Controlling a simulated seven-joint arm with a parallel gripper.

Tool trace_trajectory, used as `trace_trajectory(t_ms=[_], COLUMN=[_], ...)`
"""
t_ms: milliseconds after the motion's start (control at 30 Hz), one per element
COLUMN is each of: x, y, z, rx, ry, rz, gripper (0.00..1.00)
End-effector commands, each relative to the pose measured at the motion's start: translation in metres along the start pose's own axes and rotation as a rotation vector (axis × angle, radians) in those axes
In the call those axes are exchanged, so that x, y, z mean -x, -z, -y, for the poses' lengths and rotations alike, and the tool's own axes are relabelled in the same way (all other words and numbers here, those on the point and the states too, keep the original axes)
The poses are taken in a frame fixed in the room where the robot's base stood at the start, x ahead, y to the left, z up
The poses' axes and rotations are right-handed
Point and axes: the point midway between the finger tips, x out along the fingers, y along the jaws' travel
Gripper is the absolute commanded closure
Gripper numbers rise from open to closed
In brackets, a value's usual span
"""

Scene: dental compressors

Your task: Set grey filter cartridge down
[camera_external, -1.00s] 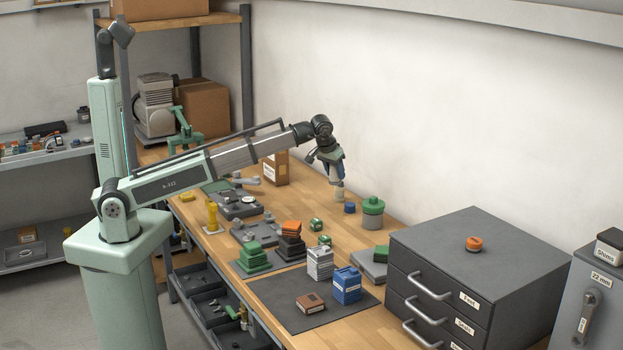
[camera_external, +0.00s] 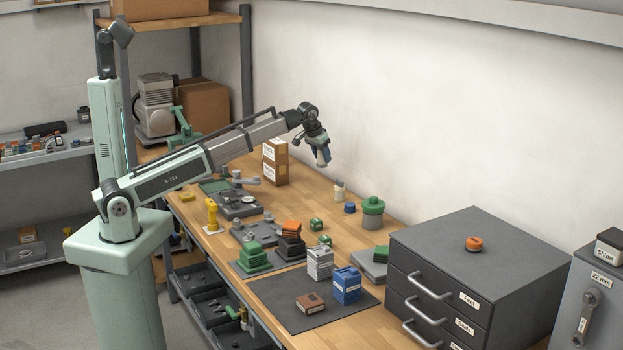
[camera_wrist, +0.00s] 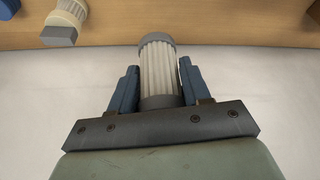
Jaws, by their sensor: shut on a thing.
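The grey filter cartridge (camera_wrist: 158,62), with a pale pleated body and grey end caps, sits between the two blue fingers of my gripper (camera_wrist: 159,78) in the wrist view. My gripper is shut on it. In the external view my gripper (camera_external: 322,158) is raised above the back of the wooden bench, pointing down at a tilt, and the held cartridge is hard to make out there. A second, cream cartridge (camera_external: 339,190) stands on the bench below and to the right of my gripper. It also shows at the top left of the wrist view (camera_wrist: 68,17).
A blue cap (camera_external: 350,208) and a green-lidded grey canister (camera_external: 373,210) stand beside the cream cartridge. A cardboard box (camera_external: 275,162) stands left of my gripper. The white wall rises close behind. Bare bench (camera_external: 290,205) lies below my gripper.

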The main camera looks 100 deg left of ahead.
Motion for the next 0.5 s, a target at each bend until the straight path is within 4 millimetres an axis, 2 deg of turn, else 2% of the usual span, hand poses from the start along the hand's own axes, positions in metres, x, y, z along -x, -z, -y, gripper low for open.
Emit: trace_trajectory(t_ms=[200,367,500], x=[0.001,-0.001,-0.010], y=[0.003,0.002,-0.003], z=[-0.005,-0.006,-0.006], rx=[-0.152,-0.203,-0.213], ry=[-0.064,-0.084,-0.089], rz=[-0.001,-0.001,0.000], gripper=[0.86,0.86,0.86])
